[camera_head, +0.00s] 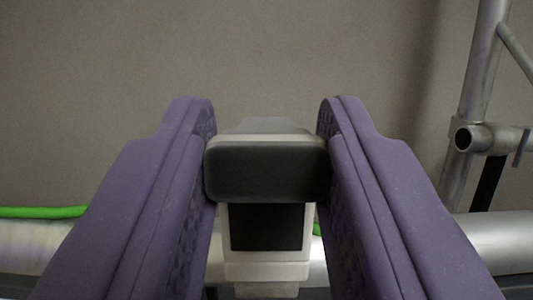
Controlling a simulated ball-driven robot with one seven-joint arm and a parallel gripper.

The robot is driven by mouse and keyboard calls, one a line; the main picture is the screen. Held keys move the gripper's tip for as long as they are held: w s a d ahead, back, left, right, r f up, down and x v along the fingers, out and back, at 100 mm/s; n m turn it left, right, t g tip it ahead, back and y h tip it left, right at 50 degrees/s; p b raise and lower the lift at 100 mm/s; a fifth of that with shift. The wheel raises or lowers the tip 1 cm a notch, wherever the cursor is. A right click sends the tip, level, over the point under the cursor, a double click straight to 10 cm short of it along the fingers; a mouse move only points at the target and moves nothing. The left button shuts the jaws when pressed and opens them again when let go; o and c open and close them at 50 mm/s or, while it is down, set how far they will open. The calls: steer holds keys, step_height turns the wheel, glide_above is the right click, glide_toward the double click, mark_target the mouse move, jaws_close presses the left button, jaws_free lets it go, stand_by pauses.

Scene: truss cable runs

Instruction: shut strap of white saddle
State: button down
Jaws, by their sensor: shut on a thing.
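My gripper (265,125) has two purple fingers, one on each side of a dark grey block with a paler top edge. This block looks like the end of the strap (266,173), and the fingers are shut on it. Below and behind it is the white saddle (267,271), with a dark panel or opening in its middle. The saddle sits at a pale horizontal tube. A green cable (42,212) runs along the tube from the left, and a sliver shows just right of the saddle. The fingers and strap end hide much of the saddle, so I cannot tell whether the strap is closed.
The pale horizontal tube (497,240) crosses the lower part of the view. At the right a grey upright tube (482,65) stands with a side joint and a short open tube end (466,138). The plain grey-brown background above the gripper is clear.

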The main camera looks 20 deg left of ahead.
steer(key=shift+w+f+b, duration=0.15)
steer(key=shift+f+b, duration=0.35)
steer(key=shift+f, duration=0.65)
steer(key=c, duration=1.2)
jaws_free()
steer(key=o, duration=0.4)
steer(key=shift+o, duration=0.4)
steer(key=shift+s+r, duration=0.15)
steer(key=shift+s, duration=0.05)
steer(key=v, duration=0.7)
steer(key=shift+s, duration=0.25)
steer(key=shift+d, duration=0.1)
